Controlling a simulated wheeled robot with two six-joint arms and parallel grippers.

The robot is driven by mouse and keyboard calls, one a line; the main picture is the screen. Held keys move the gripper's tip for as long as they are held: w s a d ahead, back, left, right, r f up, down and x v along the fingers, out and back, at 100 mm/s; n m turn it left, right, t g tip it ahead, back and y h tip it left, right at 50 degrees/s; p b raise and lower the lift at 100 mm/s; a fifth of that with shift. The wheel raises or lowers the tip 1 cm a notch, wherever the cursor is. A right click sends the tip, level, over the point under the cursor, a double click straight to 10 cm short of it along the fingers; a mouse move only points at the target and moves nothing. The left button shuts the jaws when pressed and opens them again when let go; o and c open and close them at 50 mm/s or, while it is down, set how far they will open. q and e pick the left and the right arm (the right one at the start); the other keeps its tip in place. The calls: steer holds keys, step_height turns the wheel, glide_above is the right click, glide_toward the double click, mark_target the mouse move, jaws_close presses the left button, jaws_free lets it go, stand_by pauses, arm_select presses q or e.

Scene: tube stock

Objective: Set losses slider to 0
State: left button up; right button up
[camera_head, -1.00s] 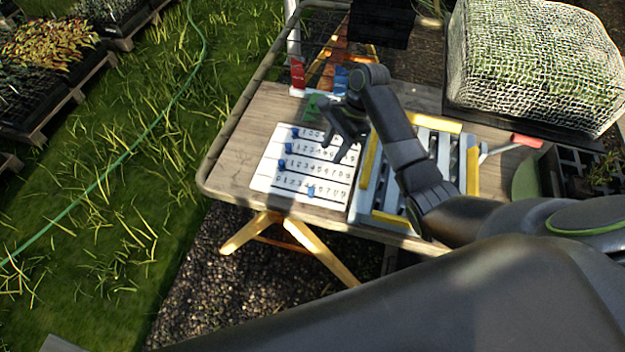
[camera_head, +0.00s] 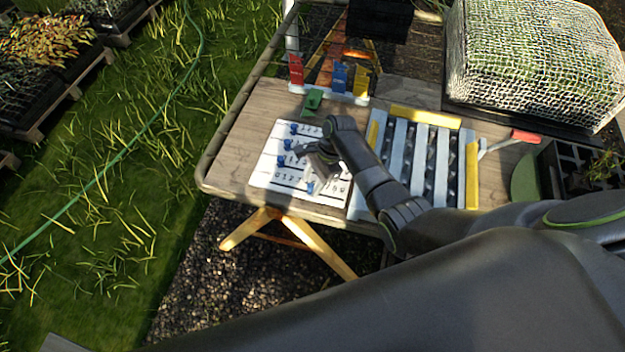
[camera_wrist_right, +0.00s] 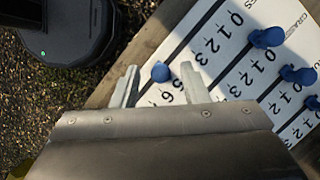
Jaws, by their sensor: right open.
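The white slider board (camera_head: 262,178) lies on the wooden table, with several numbered rows and blue knobs. The front row's blue knob (camera_head: 310,187) stands partway along its slot; in the right wrist view this knob (camera_wrist_right: 160,72) is near the 4 and 5. The other knobs, such as one at the row behind (camera_head: 281,161), sit near the 0 end. No row label can be read as losses. My right gripper (camera_head: 316,172) is open over the board. In the right wrist view its fingers stand on either side of the front knob, not visibly closed on it. My left gripper is not in view.
A grey rack with yellow bars (camera_head: 426,117) lies right of the board. A netted crate (camera_head: 535,60) is at the back right. The table's front edge is close to the front row.

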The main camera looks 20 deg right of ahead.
steer(key=shift+c, duration=0.4)
jaws_close()
steer(key=w+a+b, duration=0.1)
steer(key=w+a, duration=0.1)
steer(key=a, duration=0.1)
steer(key=w+a+b, duration=0.1)
steer(key=w+a, duration=0.1)
steer(key=a, duration=0.1)
steer(key=w+a+b, duration=0.1)
steer(key=w+a, duration=0.1)
steer(key=shift+a+f+b, duration=0.15)
steer(key=shift+a+b, duration=0.2)
steer(key=shift+a, duration=0.05)
steer(key=shift+w+a, duration=0.15)
steer(key=shift+a, duration=0.1)
steer(key=shift+r, duration=0.25)
steer(key=shift+o, duration=0.4)
jaws_free()
steer(key=shift+w+a+f, duration=0.1)
steer(key=shift+a, duration=0.05)
